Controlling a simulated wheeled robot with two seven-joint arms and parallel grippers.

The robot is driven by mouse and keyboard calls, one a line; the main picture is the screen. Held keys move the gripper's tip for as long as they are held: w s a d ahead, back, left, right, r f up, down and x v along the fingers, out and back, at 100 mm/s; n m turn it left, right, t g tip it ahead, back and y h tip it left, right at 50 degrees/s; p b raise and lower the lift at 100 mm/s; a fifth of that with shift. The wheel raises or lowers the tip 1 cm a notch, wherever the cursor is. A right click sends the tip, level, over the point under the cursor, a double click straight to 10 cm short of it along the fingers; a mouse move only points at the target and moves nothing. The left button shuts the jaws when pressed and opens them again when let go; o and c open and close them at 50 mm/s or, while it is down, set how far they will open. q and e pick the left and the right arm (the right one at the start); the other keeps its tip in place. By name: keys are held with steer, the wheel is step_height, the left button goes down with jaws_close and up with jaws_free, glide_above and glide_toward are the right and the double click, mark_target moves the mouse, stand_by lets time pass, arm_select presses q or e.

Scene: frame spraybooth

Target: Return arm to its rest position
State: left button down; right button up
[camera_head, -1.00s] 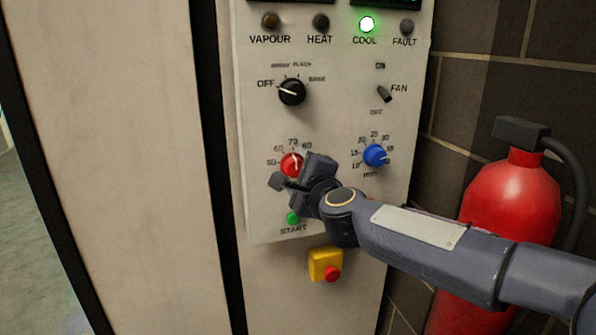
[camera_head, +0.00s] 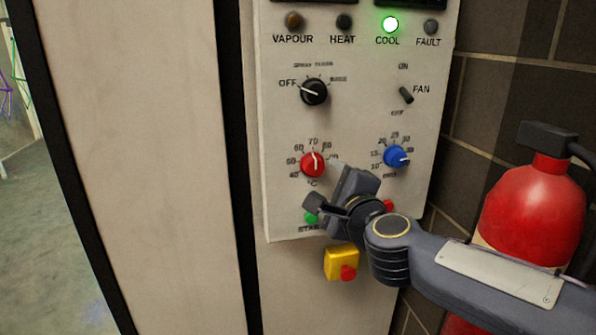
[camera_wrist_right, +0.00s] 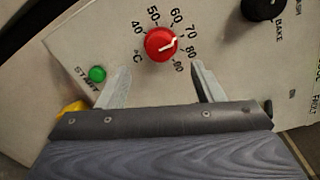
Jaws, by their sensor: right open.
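My right gripper (camera_head: 328,200) is in front of the lower part of the control panel (camera_head: 285,130), below and right of the red temperature knob (camera_head: 312,164). In the right wrist view its two fingers (camera_wrist_right: 160,88) are spread apart with nothing between them. The red knob (camera_wrist_right: 160,44) sits beyond the fingertips, apart from them. The green START button (camera_head: 310,217) is partly hidden behind the gripper in the head view; it shows clear in the right wrist view (camera_wrist_right: 97,74). My left gripper is not in view.
The panel also carries a blue timer knob (camera_head: 396,157), a black mode knob (camera_head: 314,91), a fan switch (camera_head: 405,95) and a lit green COOL lamp (camera_head: 390,24). A yellow box with a red button (camera_head: 341,262) is below. A red fire extinguisher (camera_head: 532,210) stands at right.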

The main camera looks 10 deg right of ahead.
steer(key=s+d+f+n+g+y+p, duration=0.1)
steer(key=s+f+n+g+p, duration=0.2)
steer(key=s+n, duration=0.3)
steer(key=s+d+f+n+g+p, duration=0.1)
steer(key=s+f+n+g+p, duration=0.3)
steer(key=s, duration=0.8)
steer(key=s+f+n+g+y+p, duration=0.1)
steer(key=s+f+n+g+p, duration=0.2)
steer(key=s+f+n, duration=0.3)
steer(key=s+n+g, duration=0.1)
steer(key=s+n, duration=0.2)
steer(key=s, duration=0.1)
steer(key=shift+d+f+n+g+y, duration=0.3)
steer(key=shift+d+n, duration=0.1)
